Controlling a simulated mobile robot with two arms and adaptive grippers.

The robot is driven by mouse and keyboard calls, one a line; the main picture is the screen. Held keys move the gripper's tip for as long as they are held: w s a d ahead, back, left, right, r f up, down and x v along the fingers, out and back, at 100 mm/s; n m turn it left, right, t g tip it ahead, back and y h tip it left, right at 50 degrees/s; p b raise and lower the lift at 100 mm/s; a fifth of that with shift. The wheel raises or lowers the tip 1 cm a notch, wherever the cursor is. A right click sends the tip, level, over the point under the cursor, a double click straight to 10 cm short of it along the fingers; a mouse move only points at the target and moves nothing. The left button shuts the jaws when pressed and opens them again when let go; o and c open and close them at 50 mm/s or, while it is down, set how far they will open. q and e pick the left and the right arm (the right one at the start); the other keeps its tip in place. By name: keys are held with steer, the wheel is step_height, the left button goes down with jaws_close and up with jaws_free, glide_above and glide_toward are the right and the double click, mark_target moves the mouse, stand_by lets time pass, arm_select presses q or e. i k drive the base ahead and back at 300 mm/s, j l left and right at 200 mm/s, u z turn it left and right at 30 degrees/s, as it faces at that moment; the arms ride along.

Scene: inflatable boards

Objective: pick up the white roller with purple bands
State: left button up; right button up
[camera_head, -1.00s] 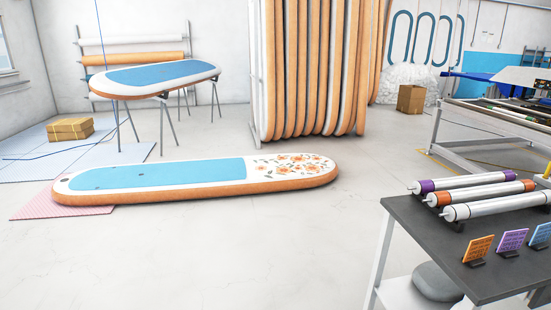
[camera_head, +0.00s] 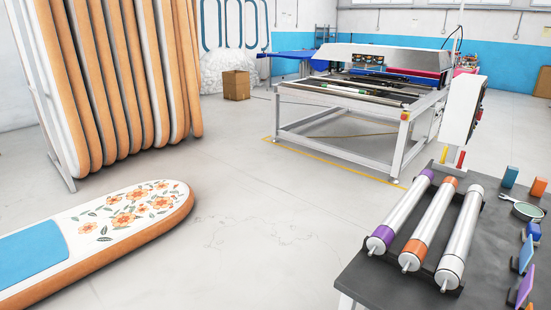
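The white roller with purple bands (camera_head: 402,215) lies leftmost of three rollers on a dark table (camera_head: 375,293) at the lower right. Its purple bands show at its near and far ends. It rests on a black cradle, side by side with a roller with orange bands (camera_head: 432,226) and a plain white roller with thin dark rings (camera_head: 461,240). Neither of my grippers is in view.
A blue and white board with flowers (camera_head: 95,240) lies on the floor at left. Upright boards (camera_head: 110,85) stand behind it. A large machine frame (camera_head: 345,125) stands beyond the table. Small cards, including a purple one (camera_head: 525,288), line the table's right side. Floor between is clear.

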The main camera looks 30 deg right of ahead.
mark_target(380, 241)
steer(key=i+z, duration=0.25)
steer(key=i, duration=0.35)
steer(key=i+j+z, duration=0.25)
steer(key=i, duration=0.35)
